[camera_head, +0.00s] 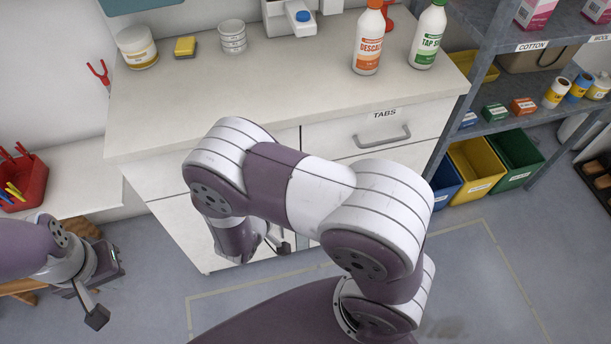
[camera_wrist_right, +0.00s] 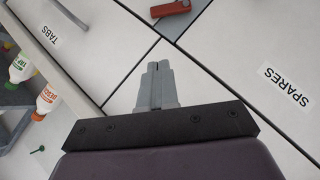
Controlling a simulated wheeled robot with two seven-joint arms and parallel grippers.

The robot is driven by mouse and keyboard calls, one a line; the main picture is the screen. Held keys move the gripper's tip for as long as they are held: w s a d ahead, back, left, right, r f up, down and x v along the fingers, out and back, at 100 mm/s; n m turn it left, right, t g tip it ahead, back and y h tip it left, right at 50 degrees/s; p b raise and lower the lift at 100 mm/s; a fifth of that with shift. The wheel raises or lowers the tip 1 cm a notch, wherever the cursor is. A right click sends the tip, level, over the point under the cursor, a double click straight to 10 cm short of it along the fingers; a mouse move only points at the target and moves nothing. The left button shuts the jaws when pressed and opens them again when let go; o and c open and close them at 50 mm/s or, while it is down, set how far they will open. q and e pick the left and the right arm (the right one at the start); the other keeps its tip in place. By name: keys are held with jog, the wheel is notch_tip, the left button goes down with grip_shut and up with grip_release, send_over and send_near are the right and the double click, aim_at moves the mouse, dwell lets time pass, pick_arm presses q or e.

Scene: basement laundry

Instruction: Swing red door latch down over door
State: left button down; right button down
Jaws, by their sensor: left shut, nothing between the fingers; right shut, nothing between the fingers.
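The white door with the SPARES label (camera_wrist_right: 285,110) fills the right side of that view. My right gripper (camera_wrist_right: 155,70) is shut and empty, its fingertips a little below the latch in the picture and apart from it. In the head view my right arm hides the latch and most of this gripper. My left gripper (camera_head: 97,318) is shut and empty at the lower left, away from the cabinet.
The TABS drawer (camera_head: 345,138) with its grey handle is beside the right arm. Bottles (camera_head: 368,42), jars and a yellow sponge (camera_head: 185,47) stand on the countertop (camera_head: 285,85). A shelf rack (camera_head: 480,75) with bins is at right. A red basket (camera_head: 22,180) is at left. Floor at lower right is clear.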

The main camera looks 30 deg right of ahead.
jog(key=s+d+f+b+x, duration=0.1)
jog(key=s+b+x, duration=0.1)
jog(key=x, duration=1)
jog(key=shift+f+b, duration=0.15)
jog(key=shift+b, duration=0.35)
jog(key=shift+d, duration=0.1)
